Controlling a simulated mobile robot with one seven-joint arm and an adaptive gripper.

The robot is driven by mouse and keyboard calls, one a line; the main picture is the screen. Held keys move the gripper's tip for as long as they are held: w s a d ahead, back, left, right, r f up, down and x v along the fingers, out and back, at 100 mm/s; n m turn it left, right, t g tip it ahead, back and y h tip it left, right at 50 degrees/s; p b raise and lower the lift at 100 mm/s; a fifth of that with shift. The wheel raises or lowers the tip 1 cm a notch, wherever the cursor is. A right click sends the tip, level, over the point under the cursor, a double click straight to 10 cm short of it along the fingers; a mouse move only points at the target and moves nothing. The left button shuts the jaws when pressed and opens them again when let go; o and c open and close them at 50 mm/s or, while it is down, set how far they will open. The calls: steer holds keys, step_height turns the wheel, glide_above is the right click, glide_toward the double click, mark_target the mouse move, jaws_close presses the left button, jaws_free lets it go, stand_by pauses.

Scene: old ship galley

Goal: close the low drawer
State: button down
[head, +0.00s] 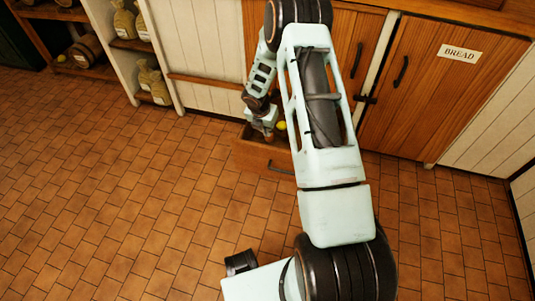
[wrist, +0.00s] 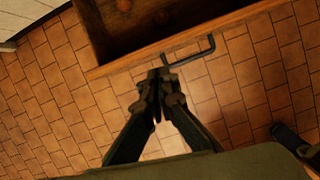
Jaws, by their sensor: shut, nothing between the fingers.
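The low drawer (head: 250,159) is a wooden box near the floor under the counter. It is pulled out, with its front and dark handle (head: 279,167) facing me. In the wrist view the drawer's front edge (wrist: 120,63) crosses the top, with the dark handle (wrist: 194,51) on its outer side. My gripper (wrist: 160,74) is shut and empty. Its fingertips are close to the outside of the front edge, just left of the handle; I cannot tell whether they touch. In the head view my gripper (head: 268,134) is small and partly overlaps the drawer, whose right part my arm hides.
A small yellow thing (head: 281,126) shows at the drawer, beside my gripper. The cupboard door marked BREAD (head: 432,85) is shut. Shelves with sacks (head: 150,80) and a barrel (head: 83,50) stand at the left. The tiled floor (head: 120,200) in front is clear.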

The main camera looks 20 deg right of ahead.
steer(key=shift+n+y, duration=0.4)
steer(key=shift+n, duration=0.3)
steer(key=s+b+x, duration=0.1)
steer(key=x, duration=0.4)
steer(key=b+x, duration=0.2)
steer(key=x, duration=0.3)
steer(key=s+b+x, duration=0.1)
steer(key=x, duration=0.5)
steer(key=shift+s+a+f, duration=0.35)
steer(key=shift+s+a, duration=0.05)
steer(key=shift+w+d+r+b, duration=0.1)
steer(key=shift+w+d+b, duration=0.3)
steer(key=shift+w, duration=0.3)
